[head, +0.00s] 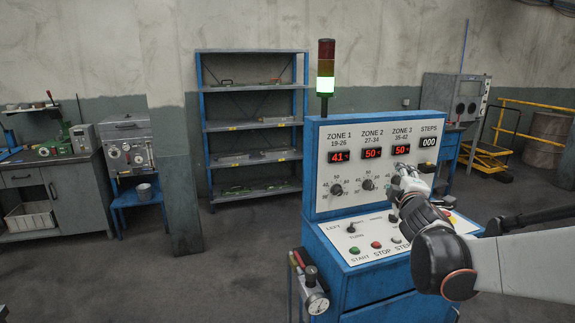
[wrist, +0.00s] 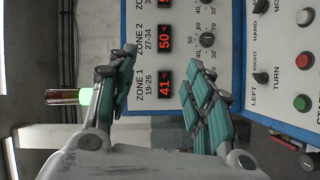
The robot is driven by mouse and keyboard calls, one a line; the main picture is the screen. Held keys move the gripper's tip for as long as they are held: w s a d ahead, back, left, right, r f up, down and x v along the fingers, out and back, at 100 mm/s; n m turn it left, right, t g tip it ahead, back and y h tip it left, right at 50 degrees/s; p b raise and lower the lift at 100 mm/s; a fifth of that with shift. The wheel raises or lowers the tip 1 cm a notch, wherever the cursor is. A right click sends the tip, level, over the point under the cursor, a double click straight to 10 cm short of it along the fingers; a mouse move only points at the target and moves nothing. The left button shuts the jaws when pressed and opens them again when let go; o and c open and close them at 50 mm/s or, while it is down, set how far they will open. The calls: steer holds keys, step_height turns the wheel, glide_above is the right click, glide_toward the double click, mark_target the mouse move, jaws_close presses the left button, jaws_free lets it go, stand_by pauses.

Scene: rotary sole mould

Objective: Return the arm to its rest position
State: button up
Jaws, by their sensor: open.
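My gripper (head: 402,174) is in front of the control panel (head: 325,206) in the head view, near its right-hand knobs. In the wrist view my gripper (wrist: 157,90) has its two fingers with teal pads spread apart, with nothing between them. The panel face (wrist: 180,70) lies beyond the fingers, turned sideways in that view. My arm comes in from the right edge of the head view and covers part of the panel's lower right. I cannot tell the exact gap between the fingertips and the panel.
The panel has red displays, knobs and buttons, with a green-lit signal tower (head: 325,80) above. A blue shelf rack (head: 254,126) stands behind. A workbench (head: 50,195) is at the left. A yellow railing (head: 535,105) is at the far right. Grey floor is open at the front left.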

steer(key=s+a+f+m+g+y, duration=0.1)
steer(key=s+a+f+m+g, duration=0.2)
steer(key=s, duration=0.8)
steer(key=s+a+f+m+g+y, duration=0.1)
steer(key=s+a+f+m+g, duration=0.2)
steer(key=s, duration=0.9)
steer(key=s+a+f+m+g+y, duration=0.1)
steer(key=s+a+f+m+g, duration=0.2)
steer(key=s+f+m, duration=0.4)
steer(key=s+f+g, duration=0.1)
steer(key=s, duration=0.4)
steer(key=shift+a+f, duration=0.2)
steer(key=shift+a, duration=0.2)
steer(key=shift+s, duration=0.1)
